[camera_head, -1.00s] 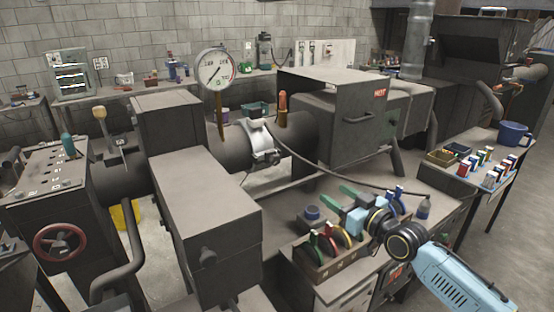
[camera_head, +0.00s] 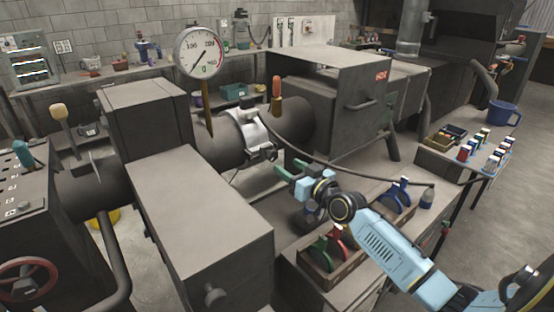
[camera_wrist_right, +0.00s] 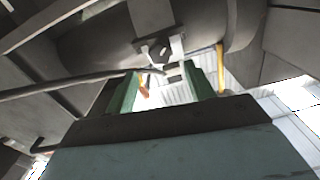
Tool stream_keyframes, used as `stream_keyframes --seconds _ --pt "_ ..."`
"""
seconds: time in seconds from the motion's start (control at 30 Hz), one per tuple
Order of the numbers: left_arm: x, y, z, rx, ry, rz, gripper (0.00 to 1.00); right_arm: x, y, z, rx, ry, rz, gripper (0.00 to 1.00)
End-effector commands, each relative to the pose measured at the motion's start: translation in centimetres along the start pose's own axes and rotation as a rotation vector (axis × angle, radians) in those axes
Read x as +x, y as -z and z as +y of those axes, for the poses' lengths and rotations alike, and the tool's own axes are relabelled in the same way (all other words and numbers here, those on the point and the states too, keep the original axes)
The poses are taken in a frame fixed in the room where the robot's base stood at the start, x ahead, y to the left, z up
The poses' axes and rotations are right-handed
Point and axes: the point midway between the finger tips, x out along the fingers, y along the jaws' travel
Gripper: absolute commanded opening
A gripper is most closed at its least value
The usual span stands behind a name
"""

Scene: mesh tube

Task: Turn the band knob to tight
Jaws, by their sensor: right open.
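A pale metal band (camera_head: 248,132) wraps the thick dark pipe (camera_head: 222,142) in the middle of the head view. A small dark fitting (camera_head: 264,155), which looks like the band's knob, sits low on its near side. My right gripper (camera_head: 290,168) has green fingers, open and empty, a little to the right of and below this fitting and apart from it. In the right wrist view, the open gripper (camera_wrist_right: 162,85) points at the pipe, with the band's dark fitting (camera_wrist_right: 155,48) beyond the fingertips, roughly centred. My left gripper is not in view.
A round gauge (camera_head: 200,53) stands above the pipe. A dark hose (camera_head: 345,171) runs from the band across behind my right gripper. A box marked HOT (camera_head: 345,105) stands behind. A large dark box (camera_head: 200,215) fills the front left.

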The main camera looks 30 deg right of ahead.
Motion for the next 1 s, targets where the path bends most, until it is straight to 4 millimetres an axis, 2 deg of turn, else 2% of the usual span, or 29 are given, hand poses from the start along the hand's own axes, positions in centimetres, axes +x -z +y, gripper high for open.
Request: stream_keyframes --seconds 0.2,0.33,0.5,0.8,1.0 --pt "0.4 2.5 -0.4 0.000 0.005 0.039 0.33 3.7 0.1 0.0 0.000 0.000 0.002 0.53" --pt "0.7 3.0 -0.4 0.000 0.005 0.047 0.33 5.1 0.0 0.0 0.000 0.000 0.002 0.53" --pt "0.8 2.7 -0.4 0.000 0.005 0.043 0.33 6.1 0.0 0.0 -0.001 0.000 0.001 0.53" --pt "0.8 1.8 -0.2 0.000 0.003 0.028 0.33 6.2 0.0 0.0 -0.001 0.000 0.000 0.53" --pt "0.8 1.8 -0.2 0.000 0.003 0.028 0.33 6.2 0.0 0.0 -0.001 0.000 0.000 0.29"
